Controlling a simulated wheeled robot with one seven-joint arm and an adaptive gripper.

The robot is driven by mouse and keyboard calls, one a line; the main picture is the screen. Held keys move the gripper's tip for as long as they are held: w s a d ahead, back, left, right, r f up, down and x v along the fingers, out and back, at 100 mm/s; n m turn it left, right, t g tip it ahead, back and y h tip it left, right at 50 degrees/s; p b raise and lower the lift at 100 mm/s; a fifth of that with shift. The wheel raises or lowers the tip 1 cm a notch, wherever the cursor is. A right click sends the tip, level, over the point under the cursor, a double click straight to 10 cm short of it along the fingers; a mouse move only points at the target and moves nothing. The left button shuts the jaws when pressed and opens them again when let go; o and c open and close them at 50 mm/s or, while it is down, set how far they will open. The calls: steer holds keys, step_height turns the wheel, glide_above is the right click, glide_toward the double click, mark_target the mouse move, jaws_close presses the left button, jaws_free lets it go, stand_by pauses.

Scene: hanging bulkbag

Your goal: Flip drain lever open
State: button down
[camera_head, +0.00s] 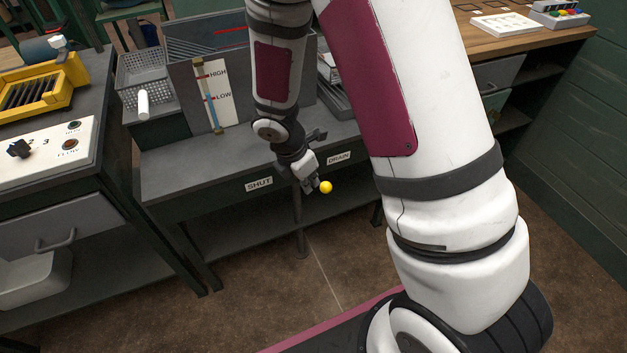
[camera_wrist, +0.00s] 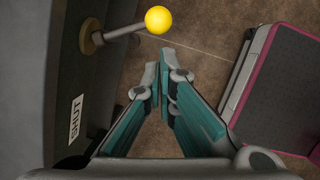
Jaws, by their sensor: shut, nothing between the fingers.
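The drain lever is a thin metal rod with a yellow ball knob (camera_head: 326,187), sticking out from the bench front between the SHUT label (camera_head: 259,184) and the DRAIN label (camera_head: 339,158). In the wrist view the knob (camera_wrist: 158,19) and its rod (camera_wrist: 124,32) run from a round brass-coloured mount (camera_wrist: 90,39). My gripper (camera_head: 314,186) is just left of the knob, on the SHUT side. In the wrist view my gripper (camera_wrist: 159,72) has its fingers together, empty, with a small visible gap to the knob. In the head view my gripper hides the rod and mount.
The grey bench (camera_head: 185,170) carries a tank with a HIGH/LOW gauge (camera_head: 214,95) and a wire basket (camera_head: 143,77). A control panel (camera_head: 45,150) stands at the left. The floor in front is clear.

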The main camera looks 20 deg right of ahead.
steer(key=shift+p+v, duration=1.85)
steer(key=shift+v, duration=0.65)
steer(key=s+d+r+m, duration=0.3)
steer(key=s+r+m, duration=0.25)
steer(key=r, duration=0.45)
steer(key=s+d+r+m, duration=0.2)
steer(key=s+r+m, duration=0.35)
steer(key=r, duration=0.45)
steer(key=s+a+r+m+y, duration=0.2)
steer(key=s+r+m, duration=0.25)
steer(key=s, duration=0.45)
steer(key=s+a+r+m+y, duration=0.1)
steer(key=s+a+r+m, duration=0.15)
steer(key=s+m, duration=0.5)
step_height(320, 180, up, 18)
steer(key=s+n+t+p, duration=0.1)
steer(key=t+p, duration=0.2)
steer(key=p, duration=1.2)
steer(key=shift+d+f+n, duration=0.2)
steer(key=shift+d+n, duration=0.2)
steer(key=shift+d, duration=0.05)
